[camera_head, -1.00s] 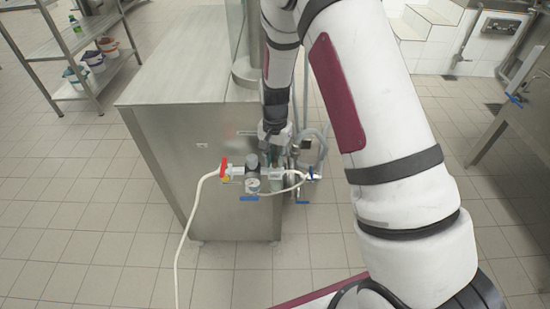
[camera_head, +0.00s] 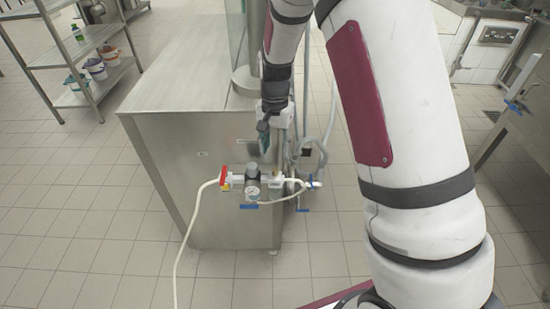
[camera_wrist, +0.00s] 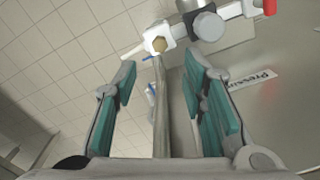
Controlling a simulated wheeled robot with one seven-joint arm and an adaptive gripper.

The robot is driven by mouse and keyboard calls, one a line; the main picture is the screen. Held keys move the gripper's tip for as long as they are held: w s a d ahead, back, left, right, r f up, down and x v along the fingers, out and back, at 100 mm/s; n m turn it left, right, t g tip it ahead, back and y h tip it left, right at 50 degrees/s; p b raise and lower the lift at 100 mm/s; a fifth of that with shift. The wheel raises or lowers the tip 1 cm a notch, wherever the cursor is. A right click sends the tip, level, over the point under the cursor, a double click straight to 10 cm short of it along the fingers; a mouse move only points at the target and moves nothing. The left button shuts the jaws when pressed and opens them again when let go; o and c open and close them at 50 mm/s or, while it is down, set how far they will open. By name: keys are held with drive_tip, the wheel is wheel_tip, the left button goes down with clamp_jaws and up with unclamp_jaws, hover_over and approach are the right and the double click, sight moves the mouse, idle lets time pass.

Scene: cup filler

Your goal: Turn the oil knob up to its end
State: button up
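The air-service unit on the front of the steel machine carries a dark round knob (camera_head: 252,170) above a gauge (camera_head: 253,192). The knob also shows at the top of the wrist view (camera_wrist: 207,24), with a brass-coloured hex fitting (camera_wrist: 159,45) on a white block to its left. No label shows which part is the oil knob. My gripper (camera_head: 264,142) hangs a little above the unit, apart from it. In the wrist view its teal-padded fingers (camera_wrist: 160,68) are spread with nothing held between them. The knob lies beyond the fingertips, not between them.
A red valve handle (camera_head: 224,177) is at the unit's left end, with a white hose (camera_head: 184,248) hanging down. Blue handles (camera_head: 249,206) sit below. Looped grey hoses (camera_head: 309,150) are close at the right. The steel machine (camera_head: 205,135) stands directly behind; the floor in front is open.

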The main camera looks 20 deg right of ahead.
drive_tip(key=shift+r, duration=1.65)
